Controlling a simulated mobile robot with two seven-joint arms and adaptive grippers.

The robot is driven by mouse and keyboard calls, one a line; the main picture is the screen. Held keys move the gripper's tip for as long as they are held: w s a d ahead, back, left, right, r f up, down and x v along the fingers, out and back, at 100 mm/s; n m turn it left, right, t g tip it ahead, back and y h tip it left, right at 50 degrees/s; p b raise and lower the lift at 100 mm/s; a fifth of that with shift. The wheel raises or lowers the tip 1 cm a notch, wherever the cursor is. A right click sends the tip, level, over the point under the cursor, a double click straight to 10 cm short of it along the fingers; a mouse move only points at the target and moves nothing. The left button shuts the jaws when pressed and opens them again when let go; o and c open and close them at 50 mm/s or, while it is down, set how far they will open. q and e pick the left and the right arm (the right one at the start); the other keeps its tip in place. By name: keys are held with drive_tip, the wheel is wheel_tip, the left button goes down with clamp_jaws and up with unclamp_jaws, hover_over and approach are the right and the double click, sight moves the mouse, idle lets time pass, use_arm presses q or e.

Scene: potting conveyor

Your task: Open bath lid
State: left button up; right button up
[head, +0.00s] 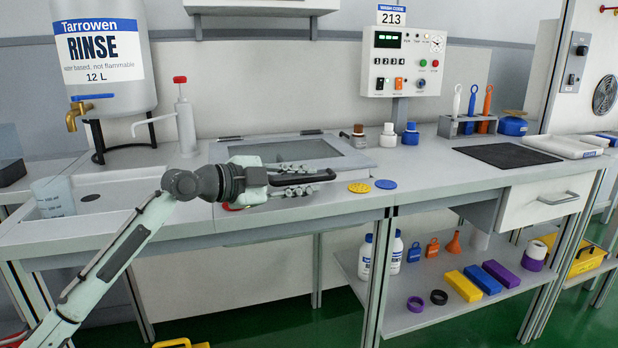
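The bath lid (335,157) is a grey-framed panel with a clear window (285,150), lying flat and closed in the bench top. A black bar handle (319,177) shows at its front edge. My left gripper (302,179) reaches in from the left, low over the front of the lid. Its two fingers are spread apart, one behind and one in front of the handle, and they look open around it. Whether a finger touches the handle is hard to tell. The gripper hides the lid's front left part. My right gripper is not in view.
A yellow disc (359,187) and a blue disc (386,184) lie right of the handle. Small bottles (388,136) stand right of the lid. A pump bottle (185,125) and the rinse tank (105,50) stand left. The control box (404,62) rises behind.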

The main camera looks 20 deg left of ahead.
use_arm(q)
drive_tip(key=shift+w+d+f, duration=0.1)
drive_tip(key=shift+w+d, duration=0.3)
drive_tip(key=shift+w, duration=0.15)
clamp_jaws()
